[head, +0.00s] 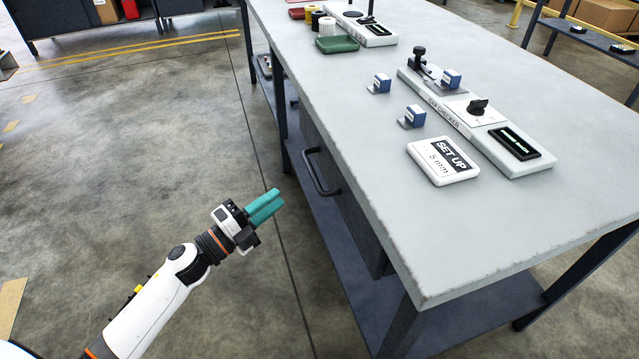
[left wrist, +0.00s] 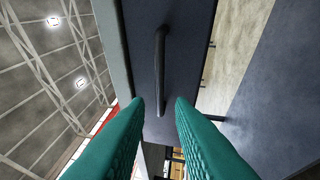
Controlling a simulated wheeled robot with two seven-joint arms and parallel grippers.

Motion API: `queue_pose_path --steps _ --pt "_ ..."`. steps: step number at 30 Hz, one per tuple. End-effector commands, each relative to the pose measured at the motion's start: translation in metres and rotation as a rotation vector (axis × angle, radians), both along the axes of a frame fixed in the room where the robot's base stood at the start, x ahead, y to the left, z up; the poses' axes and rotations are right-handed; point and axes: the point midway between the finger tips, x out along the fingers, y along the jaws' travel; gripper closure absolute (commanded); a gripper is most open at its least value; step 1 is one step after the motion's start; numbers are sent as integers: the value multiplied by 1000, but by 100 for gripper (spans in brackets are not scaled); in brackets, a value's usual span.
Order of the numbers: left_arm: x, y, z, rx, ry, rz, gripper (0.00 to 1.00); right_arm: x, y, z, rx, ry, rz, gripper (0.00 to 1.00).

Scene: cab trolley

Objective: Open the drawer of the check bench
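The check bench (head: 500,225) has a pale grey top and dark legs. Its dark drawer (head: 350,205) sits under the left edge of the top and looks shut. A dark bar handle (head: 317,174) stands out from the drawer front; it also shows in the left wrist view (left wrist: 160,70), upright in the picture. My left gripper (head: 275,199) has teal fingers and is a short way left of the handle. In the left wrist view its fingers (left wrist: 168,105) are apart and empty, with the handle ahead between the tips, apart from them. My right gripper is in neither view.
On the bench top are a cab checker (head: 480,125), a white set-up sign (head: 443,161), several small blue blocks and a green tray (head: 337,44). A dark lower shelf (head: 480,325) runs under the bench. The floor left of the bench is clear.

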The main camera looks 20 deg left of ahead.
Motion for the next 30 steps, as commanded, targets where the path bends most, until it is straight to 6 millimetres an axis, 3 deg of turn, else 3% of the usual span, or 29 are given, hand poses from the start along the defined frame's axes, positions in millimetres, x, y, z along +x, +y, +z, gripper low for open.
queue_pose_path --steps 18,30 --pt "86 -55 20 -4 2 2 78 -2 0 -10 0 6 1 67" --pt "96 -62 21 -3 4 3 78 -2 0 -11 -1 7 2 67"
